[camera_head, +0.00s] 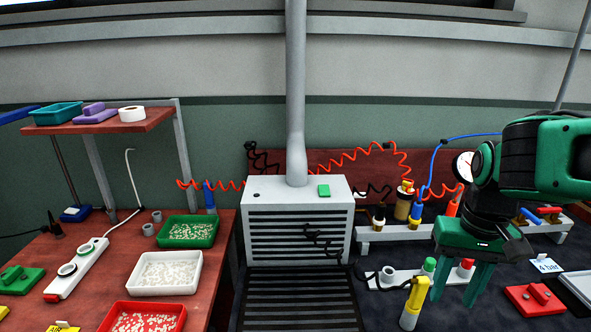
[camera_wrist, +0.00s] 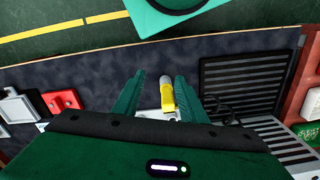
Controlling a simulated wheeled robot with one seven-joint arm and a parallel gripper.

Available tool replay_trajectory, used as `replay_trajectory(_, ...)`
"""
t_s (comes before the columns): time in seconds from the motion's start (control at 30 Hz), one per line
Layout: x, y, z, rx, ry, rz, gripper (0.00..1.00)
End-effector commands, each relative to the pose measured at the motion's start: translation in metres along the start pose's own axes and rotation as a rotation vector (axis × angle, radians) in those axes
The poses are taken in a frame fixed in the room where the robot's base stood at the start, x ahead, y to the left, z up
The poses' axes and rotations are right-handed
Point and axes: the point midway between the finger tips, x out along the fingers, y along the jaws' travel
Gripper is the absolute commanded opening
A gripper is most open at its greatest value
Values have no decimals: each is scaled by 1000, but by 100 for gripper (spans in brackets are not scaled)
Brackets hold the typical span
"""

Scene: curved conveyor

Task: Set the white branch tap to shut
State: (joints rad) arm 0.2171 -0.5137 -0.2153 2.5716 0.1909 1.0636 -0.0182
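My gripper (camera_head: 458,292) is open and empty, pointing down over the dark bench at the right. In the wrist view its two green fingers (camera_wrist: 159,82) stand apart. The rail (camera_head: 380,234) behind carries several fittings; blue-handled (camera_head: 528,215) and red-handled (camera_head: 549,210) taps show at its right end. I cannot make out a white tap handle; my arm hides part of the rail. A small white bar (camera_head: 405,277) with white, green and red pieces lies left of and partly behind my gripper.
A yellow-topped grey tool (camera_head: 415,297) stands close left of my fingers; its yellow part (camera_wrist: 168,98) appears between them in the wrist view. A red block (camera_head: 535,299) lies to the right. Coiled red hose (camera_head: 350,165) and blue hose (camera_head: 436,160) hang behind. A grey vented box (camera_head: 296,225) stands left.

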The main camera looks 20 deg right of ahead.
Motion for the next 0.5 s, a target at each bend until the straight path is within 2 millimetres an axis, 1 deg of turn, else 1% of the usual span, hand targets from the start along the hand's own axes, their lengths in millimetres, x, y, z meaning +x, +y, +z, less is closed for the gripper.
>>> replay_trajectory(0.07, -3, -2, -6, -13, 0, -2, 33)
replay_trajectory(0.17, -14, -8, -26, -70, 2, -10, 33)
replay_trajectory(0.27, -30, -18, -62, -174, 6, -22, 33)
replay_trajectory(0.3, -38, -25, -79, -226, 10, -28, 33)
replay_trajectory(0.37, -49, -35, -105, -307, 14, -35, 33)
replay_trajectory(0.4, -55, -41, -121, -362, 16, -39, 33)
replay_trajectory(0.47, -63, -51, -146, -446, 20, -44, 33)
replay_trajectory(0.5, -68, -58, -163, -501, 24, -47, 33)
